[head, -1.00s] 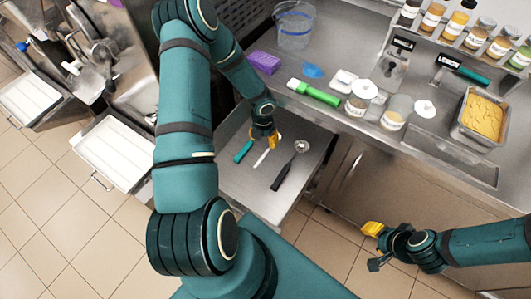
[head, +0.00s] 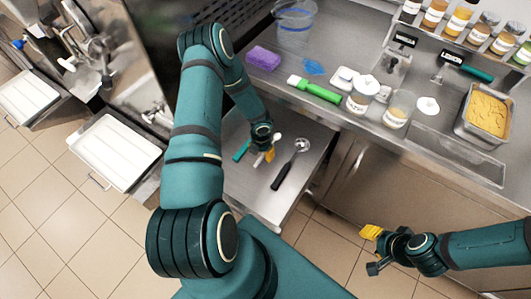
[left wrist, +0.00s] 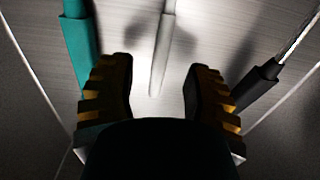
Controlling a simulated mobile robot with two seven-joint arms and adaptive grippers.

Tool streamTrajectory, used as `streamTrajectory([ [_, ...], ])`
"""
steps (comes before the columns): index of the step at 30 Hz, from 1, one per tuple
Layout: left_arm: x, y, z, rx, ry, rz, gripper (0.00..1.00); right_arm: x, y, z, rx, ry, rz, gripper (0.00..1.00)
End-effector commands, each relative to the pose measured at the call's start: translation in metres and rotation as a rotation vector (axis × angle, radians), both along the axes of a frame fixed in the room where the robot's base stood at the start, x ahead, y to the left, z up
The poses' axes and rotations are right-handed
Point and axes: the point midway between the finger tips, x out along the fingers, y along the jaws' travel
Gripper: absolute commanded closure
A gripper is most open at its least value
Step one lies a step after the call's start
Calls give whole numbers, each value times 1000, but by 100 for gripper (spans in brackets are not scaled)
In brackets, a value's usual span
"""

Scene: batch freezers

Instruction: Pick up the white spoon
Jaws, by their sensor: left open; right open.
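The white spoon (left wrist: 162,50) lies in the open metal drawer (head: 249,194), between a teal-handled utensil and a black-handled one. In the left wrist view its pale handle runs between my left fingertips, with space on both sides. In the head view the spoon (head: 256,161) is partly hidden by my left gripper (head: 265,150). My left gripper (left wrist: 160,92) is open, above the spoon's handle; I cannot tell the exact height. My right gripper (head: 372,248) is open and empty over the tiled floor, away from the drawer.
The teal-handled utensil (left wrist: 82,55) is close on the left and the black-handled scoop (head: 287,170) on the right. On the counter behind are a purple sponge (head: 263,58), a green-handled brush (head: 317,90) and several jars.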

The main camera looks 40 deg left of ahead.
Motion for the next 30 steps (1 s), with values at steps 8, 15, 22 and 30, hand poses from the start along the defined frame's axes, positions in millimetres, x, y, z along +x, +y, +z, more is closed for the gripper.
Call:
streamTrajectory([
  [8, 0, 0, -26, 0, -1, 1, 50, -2, 0, -5, 0, 4, 3, 53],
  [15, 0, 0, -26, 0, -1, 1, 58, -2, 0, -5, 0, 4, 3, 53],
  [22, 0, 0, -26, 0, -1, 1, 100, -1, 0, -5, 0, 3, 2, 53],
  [30, 0, 0, -26, 0, 0, 1, 100, -1, 0, -5, 0, 3, 2, 53],
])
